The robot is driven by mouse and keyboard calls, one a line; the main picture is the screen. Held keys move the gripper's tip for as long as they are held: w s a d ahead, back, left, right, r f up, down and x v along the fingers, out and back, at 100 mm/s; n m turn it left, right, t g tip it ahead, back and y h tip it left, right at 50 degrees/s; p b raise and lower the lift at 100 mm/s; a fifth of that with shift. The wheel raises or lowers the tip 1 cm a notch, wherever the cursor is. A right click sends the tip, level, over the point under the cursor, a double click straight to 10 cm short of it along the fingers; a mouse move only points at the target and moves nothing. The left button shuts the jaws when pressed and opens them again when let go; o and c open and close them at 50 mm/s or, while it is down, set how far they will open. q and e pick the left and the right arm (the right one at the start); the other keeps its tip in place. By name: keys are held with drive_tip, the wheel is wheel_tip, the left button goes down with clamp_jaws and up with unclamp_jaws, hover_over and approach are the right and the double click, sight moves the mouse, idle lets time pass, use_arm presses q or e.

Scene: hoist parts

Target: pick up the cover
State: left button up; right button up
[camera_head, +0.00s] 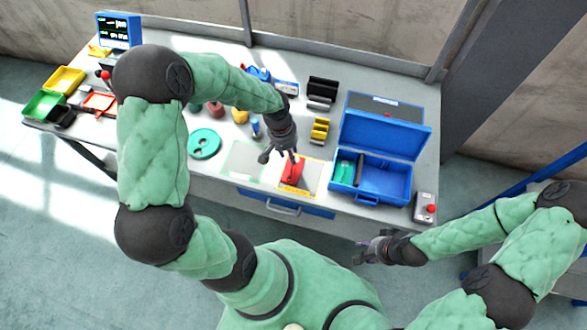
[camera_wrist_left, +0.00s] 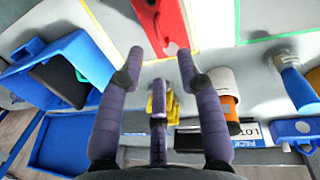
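A red part (camera_head: 292,171), which looks like the cover, lies on a yellow-outlined area at the front of the workbench. In the left wrist view the red part (camera_wrist_left: 162,25) is at the top, just beyond my fingers. My left gripper (camera_head: 278,157) is above and beside the red part. In the left wrist view my left gripper (camera_wrist_left: 160,76) has its fingers spread, with nothing held between them. Part of the red part is outside the wrist view. My right gripper (camera_head: 361,252) is open and empty in front of the bench, well away from the red part.
An open blue case (camera_head: 372,195) stands right of the red part, with a grey box with a red button (camera_head: 425,208) beside it. A green disc (camera_head: 204,144) lies to the left.

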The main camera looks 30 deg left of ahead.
use_arm(q)
drive_tip(key=shift+w+d+f, duration=0.1)
drive_tip(key=shift+w+f, duration=0.05)
drive_tip(key=shift+f, duration=1.05)
drive_tip(key=f, duration=0.1)
drive_tip(key=f+b, duration=0.1)
drive_tip(key=f, duration=0.2)
drive_tip(key=shift+d, duration=0.35)
clamp_jaws()
